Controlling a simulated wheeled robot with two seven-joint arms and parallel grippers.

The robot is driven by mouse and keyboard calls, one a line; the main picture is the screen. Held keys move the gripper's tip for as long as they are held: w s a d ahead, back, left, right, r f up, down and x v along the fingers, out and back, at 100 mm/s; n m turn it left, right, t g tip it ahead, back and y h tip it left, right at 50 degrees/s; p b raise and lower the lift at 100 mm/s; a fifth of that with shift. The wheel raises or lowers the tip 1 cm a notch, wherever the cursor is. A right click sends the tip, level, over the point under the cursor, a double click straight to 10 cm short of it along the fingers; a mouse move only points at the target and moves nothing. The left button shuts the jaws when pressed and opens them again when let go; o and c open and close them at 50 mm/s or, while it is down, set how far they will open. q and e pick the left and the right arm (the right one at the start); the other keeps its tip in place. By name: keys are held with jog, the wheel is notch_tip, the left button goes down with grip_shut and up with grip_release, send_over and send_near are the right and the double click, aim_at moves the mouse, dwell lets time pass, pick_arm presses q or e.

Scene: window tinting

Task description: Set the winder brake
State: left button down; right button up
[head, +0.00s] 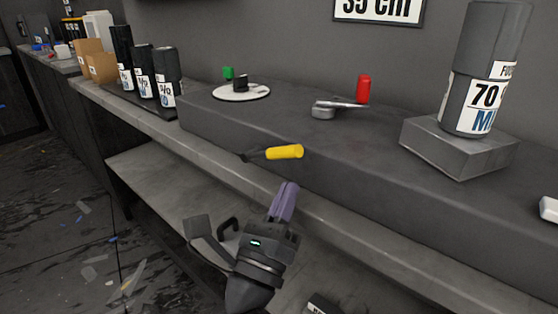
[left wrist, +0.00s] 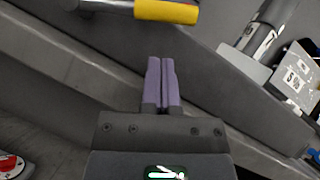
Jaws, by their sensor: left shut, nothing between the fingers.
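A lever with a yellow grip (head: 284,152) sticks out at the front face of the long dark grey block (head: 225,125). Its dark shaft points left. The yellow grip also shows at the top of the left wrist view (left wrist: 166,10), with part of a metal shaft on its left. My left gripper (head: 287,188) is below the yellow grip and apart from it. Its purple fingers (left wrist: 162,65) are shut together with nothing between them. A crank with a metal arm (head: 338,104) and a red knob (head: 363,89) sits on top of the block. My right gripper is not in view.
A white disc (head: 240,94) with a black knob and a green piece beside it is on the block's left end. A large labelled roll (head: 484,70) stands on a grey plinth (head: 455,148) at right. Labelled black bottles (head: 145,78) stand at left. A lower shelf (head: 150,165) runs beneath.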

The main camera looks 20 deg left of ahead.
aim_at(272, 153)
pick_arm(q)
jog(key=shift+w+a+r+p, duration=0.2)
jog(key=shift+a+r+p, duration=0.1)
jog(key=shift+r, duration=0.3)
jog(key=shift+w+a+r+p, duration=0.15)
jog(key=shift+w+r+p, duration=0.1)
jog(key=shift+r, duration=0.35)
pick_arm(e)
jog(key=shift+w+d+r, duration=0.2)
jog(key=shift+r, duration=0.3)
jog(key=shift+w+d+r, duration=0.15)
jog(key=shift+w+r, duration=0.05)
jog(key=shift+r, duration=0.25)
